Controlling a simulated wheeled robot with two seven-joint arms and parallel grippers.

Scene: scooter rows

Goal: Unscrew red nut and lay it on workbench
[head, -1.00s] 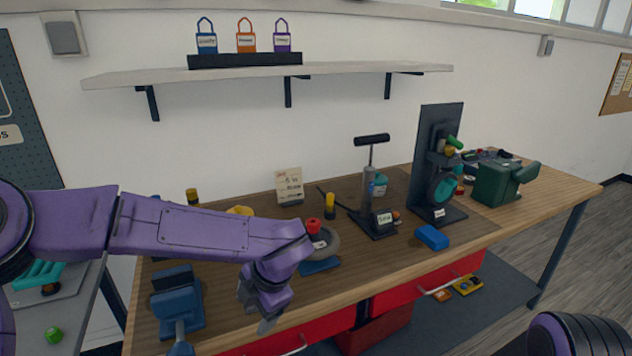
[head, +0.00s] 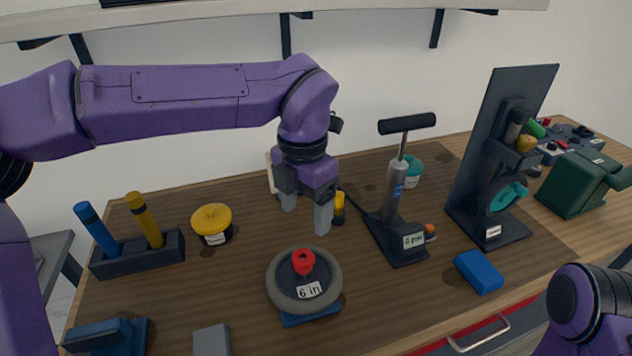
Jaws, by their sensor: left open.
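The red nut (head: 303,261) sits on the hub at the middle of a grey wheel (head: 272,283). The wheel lies flat on a blue stand (head: 312,316) on the wooden workbench (head: 375,322) and bears a "6 in" label. My left gripper (head: 306,215) points down just behind and above the wheel, its two grey fingers apart and empty. It does not touch the nut. Part of my right arm shows at the lower right, but its gripper is out of view.
A pump (head: 393,190) stands right of the wheel, with a blue block (head: 479,271) and a black upright stand (head: 500,150) beyond. A yellow-lidded tub (head: 212,222) and a rack (head: 140,254) with blue and yellow tools stand left. Bench around the wheel's left is clear.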

